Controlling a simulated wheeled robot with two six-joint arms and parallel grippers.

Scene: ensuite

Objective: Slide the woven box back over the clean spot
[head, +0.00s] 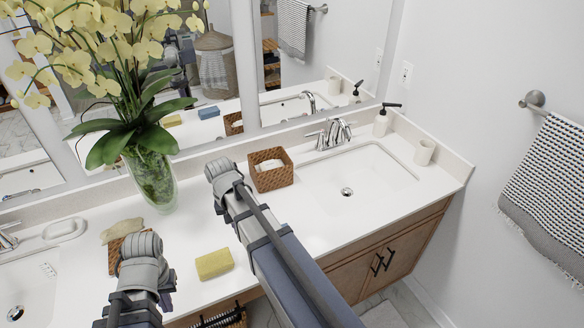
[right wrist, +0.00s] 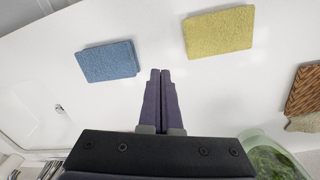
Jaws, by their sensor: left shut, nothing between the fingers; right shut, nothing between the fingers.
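A brown woven box (head: 271,175) with something white inside stands on the white counter, left of the right-hand sink. A second woven piece (head: 117,252) with a beige cloth on it lies by the left sink, partly behind my left arm; its edge shows in the right wrist view (right wrist: 304,90). My left gripper (head: 166,301) is mostly hidden by its own wrist, low at the left; it is shut. My right gripper (right wrist: 160,72) is shut and empty over bare counter; its arm hides it in the head view. I cannot make out a clean spot.
A yellow cloth (head: 214,263) lies between my arms. A blue cloth (right wrist: 108,61) shows in the right wrist view. A glass vase with orchids (head: 152,178) stands by the mirror. A soap bottle (head: 381,121) and cup (head: 424,152) stand by the right-hand sink (head: 395,172).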

